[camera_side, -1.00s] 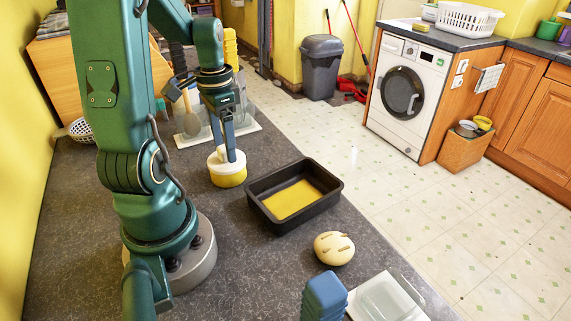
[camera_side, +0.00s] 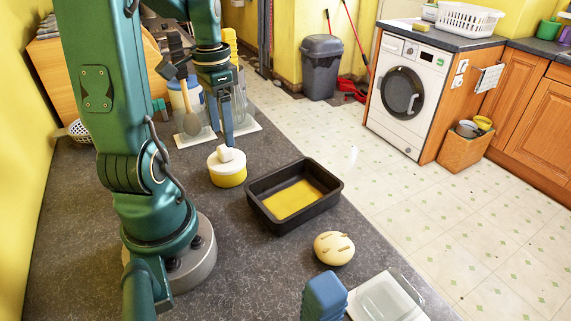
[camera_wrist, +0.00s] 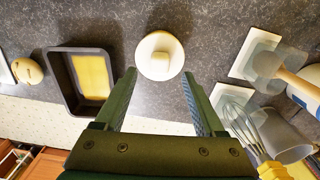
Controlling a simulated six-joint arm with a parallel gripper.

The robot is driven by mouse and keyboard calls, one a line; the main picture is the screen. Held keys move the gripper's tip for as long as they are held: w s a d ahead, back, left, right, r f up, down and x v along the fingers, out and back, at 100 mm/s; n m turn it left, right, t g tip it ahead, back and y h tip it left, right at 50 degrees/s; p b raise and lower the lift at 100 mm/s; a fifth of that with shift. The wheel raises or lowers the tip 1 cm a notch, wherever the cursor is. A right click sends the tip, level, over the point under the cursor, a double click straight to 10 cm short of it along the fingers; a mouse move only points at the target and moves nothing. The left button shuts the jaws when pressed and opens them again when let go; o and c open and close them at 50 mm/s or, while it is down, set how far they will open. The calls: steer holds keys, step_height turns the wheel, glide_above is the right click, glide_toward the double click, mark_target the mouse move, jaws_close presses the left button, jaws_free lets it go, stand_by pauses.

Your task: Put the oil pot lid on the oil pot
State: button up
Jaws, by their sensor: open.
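The oil pot (camera_side: 228,177) is a short yellow round pot standing on the dark speckled counter. The oil pot lid (camera_side: 226,157), white with a block-like knob, sits on top of the pot and looks level. In the wrist view the lid (camera_wrist: 160,56) shows from above as a white disc covering the pot. My gripper (camera_side: 226,143) is open and empty, above and just behind the lid, apart from it. In the wrist view my gripper's fingers (camera_wrist: 160,80) are spread wide, with the lid beyond their tips.
A black tray (camera_side: 256,209) with a yellow bottom is right of the pot. A round cream object (camera_side: 334,248), blue blocks (camera_side: 324,297) and a clear-lidded container (camera_side: 385,300) lie nearer the front. Utensils in holders stand behind on white plates (camera_side: 197,137). Counter around the pot is clear.

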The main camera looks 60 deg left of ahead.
steer(key=shift+r, duration=1.95)
steer(key=w+d+r+m+t, duration=0.1)
steer(key=w+d+r+m, duration=0.15)
steer(key=d+r, duration=0.45)
steer(key=s+d+f+n+t, duration=0.1)
steer(key=d+f+t, duration=0.3)
steer(key=d, duration=0.8)
steer(key=shift+s+d+f+t, duration=0.3)
steer(key=shift+s+f, duration=0.3)
steer(key=shift+f, duration=0.15)
